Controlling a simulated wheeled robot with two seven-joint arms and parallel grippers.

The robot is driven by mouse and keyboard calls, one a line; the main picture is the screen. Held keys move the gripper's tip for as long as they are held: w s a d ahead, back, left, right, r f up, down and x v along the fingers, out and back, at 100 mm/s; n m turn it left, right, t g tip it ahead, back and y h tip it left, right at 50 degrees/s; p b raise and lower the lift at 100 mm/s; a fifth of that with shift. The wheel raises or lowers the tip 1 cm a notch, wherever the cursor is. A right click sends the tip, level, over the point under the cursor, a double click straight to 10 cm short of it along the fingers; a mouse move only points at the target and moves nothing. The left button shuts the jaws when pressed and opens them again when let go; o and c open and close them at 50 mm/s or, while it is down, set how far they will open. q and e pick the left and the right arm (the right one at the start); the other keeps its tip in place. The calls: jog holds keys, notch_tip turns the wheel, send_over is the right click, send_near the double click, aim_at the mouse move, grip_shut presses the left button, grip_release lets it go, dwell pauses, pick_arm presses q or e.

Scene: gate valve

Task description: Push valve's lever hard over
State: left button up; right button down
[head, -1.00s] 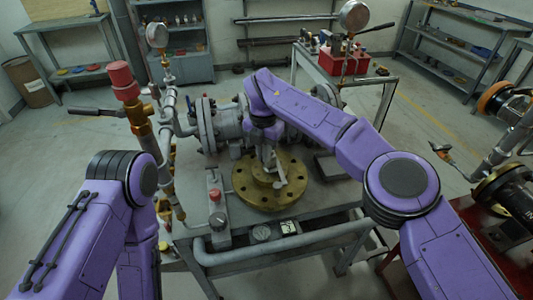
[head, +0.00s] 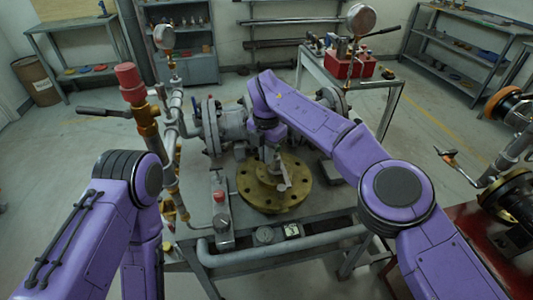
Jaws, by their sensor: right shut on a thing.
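A round brass flange (head: 256,196) with bolt holes lies flat on the metal bench in the middle. A small pale metal piece (head: 283,180), which looks like the valve's lever, stands over its hub. My right gripper (head: 276,164) reaches down from above and is shut on this piece; its fingers are small and partly hidden by my wrist. Behind the right arm, the grey flanged valve body (head: 231,124) is partly covered. My left arm shows at the left, but its gripper is out of view.
A brass pipe with a red cap (head: 130,82) and a black lever handle (head: 103,111) stands left of the flange. A gauge (head: 164,37) rises behind it. A grey pipe (head: 285,246) runs along the bench front. Machinery stands at the right.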

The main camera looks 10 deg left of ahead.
jog(key=c, duration=1.3)
grip_release()
jog(key=shift+o, duration=0.2)
notch_tip(320, 180, up, 5)
jog(key=shift+w+r+p, duration=0.1)
jog(key=shift+r+p, duration=0.05)
jog(key=shift+p, duration=0.35)
notch_tip(320, 180, up, 5)
jog(key=p, duration=0.4)
